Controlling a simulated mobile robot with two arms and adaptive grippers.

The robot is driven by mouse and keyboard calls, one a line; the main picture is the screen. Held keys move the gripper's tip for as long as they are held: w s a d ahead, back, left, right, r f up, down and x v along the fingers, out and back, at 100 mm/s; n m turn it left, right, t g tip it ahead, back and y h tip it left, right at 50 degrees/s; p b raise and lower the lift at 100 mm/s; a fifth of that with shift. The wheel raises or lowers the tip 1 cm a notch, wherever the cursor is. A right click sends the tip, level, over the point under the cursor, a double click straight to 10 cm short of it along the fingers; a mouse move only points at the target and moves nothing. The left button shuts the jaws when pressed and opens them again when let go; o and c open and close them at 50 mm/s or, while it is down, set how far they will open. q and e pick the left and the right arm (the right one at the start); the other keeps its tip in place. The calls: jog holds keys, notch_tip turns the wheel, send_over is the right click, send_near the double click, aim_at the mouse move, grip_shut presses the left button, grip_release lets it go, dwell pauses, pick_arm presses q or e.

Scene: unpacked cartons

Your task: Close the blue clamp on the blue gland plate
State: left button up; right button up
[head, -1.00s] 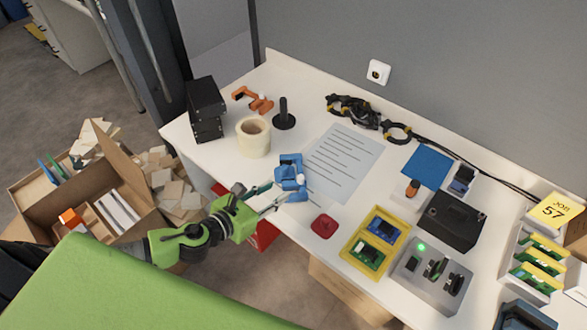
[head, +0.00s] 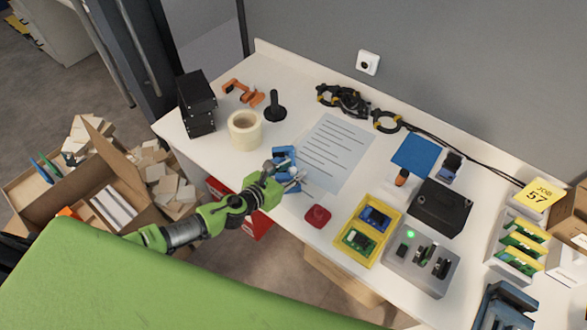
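A blue clamp (head: 284,155) lies near the front edge of the white table, left of the printed sheet. My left gripper (head: 288,176) reaches over it from the left and hides its front part. Its fingers are at the clamp, but I cannot tell whether they are apart or shut on it. Whether the clamp's jaw is open or closed is hidden too. A flat blue square (head: 414,162) lies farther right; I cannot tell whether it is the blue gland plate or whether a plate is under the clamp. My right gripper is not in view.
An orange clamp (head: 243,92), tape roll (head: 244,131), black stand (head: 275,107) and black boxes (head: 197,103) stand at the left. The printed sheet (head: 327,152) and a red object (head: 318,216) lie near the gripper. A yellow tray (head: 371,231) is farther right.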

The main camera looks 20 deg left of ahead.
pick_arm(q)
jog(key=shift+w+d+f, duration=0.15)
jog(key=shift+w, duration=0.3)
grip_shut()
jog(key=shift+w, duration=0.25)
grip_release()
jog(key=v, duration=1.2)
